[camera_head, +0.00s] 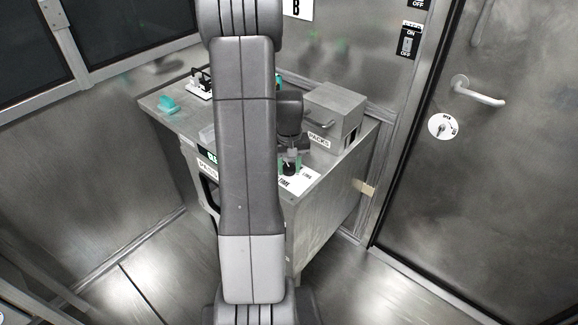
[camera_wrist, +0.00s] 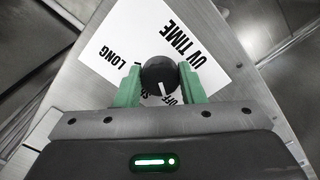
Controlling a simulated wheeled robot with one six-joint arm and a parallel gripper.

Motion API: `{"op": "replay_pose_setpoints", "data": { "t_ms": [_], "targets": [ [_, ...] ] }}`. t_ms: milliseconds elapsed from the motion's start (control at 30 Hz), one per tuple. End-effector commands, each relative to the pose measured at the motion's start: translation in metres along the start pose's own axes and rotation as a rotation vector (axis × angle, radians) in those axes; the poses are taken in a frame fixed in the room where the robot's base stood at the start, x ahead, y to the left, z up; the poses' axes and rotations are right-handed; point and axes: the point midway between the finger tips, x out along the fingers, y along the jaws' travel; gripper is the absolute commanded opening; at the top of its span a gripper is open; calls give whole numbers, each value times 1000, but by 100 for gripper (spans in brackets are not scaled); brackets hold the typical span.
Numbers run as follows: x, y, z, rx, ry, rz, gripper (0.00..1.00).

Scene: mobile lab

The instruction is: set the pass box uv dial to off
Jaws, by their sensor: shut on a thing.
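The UV dial is a round black knob (camera_wrist: 158,72) with a white pointer line, on a white card (camera_wrist: 195,38) reading UV TIME and LONG. My gripper (camera_wrist: 160,84) is shut on the knob, with one green finger on each side. The pointer line faces the gripper's palm, towards the partly covered OFF lettering (camera_wrist: 168,99); whether it lines up exactly I cannot tell. In the head view my gripper (camera_head: 290,166) points down at the card (camera_head: 301,180) on the metal pass box (camera_head: 330,212).
A metal box labelled PACKS (camera_head: 338,112) stands behind my gripper. A teal item (camera_head: 168,104) lies at the top's left. A door with a lever handle (camera_head: 478,91) and a round dial (camera_head: 442,126) is at right, with a wall switch (camera_head: 407,43) beside it. Open floor lies at front right.

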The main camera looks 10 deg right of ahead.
Motion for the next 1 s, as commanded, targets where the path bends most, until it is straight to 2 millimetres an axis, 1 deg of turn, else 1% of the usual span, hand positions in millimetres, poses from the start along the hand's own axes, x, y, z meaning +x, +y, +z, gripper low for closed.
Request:
{"op": "replay_pose_setpoints", "data": {
  "t_ms": [267, 300, 367, 400, 667, 767, 867, 1000],
  "targets": [
    [-1, 0, -1, -2, 2, 1, 13],
    [-1, 0, -1, -2, 2, 1, 43],
    [-1, 0, 0, -2, 1, 1, 55],
    [-1, 0, 0, -1, 1, 1, 57],
    [-1, 0, 0, 0, 1, 1, 57],
    [-7, 0, -1, 0, 2, 1, 57],
    [-20, 0, -1, 0, 5, 1, 57],
    [-51, 0, -1, 0, 6, 1, 57]
  ]
}}
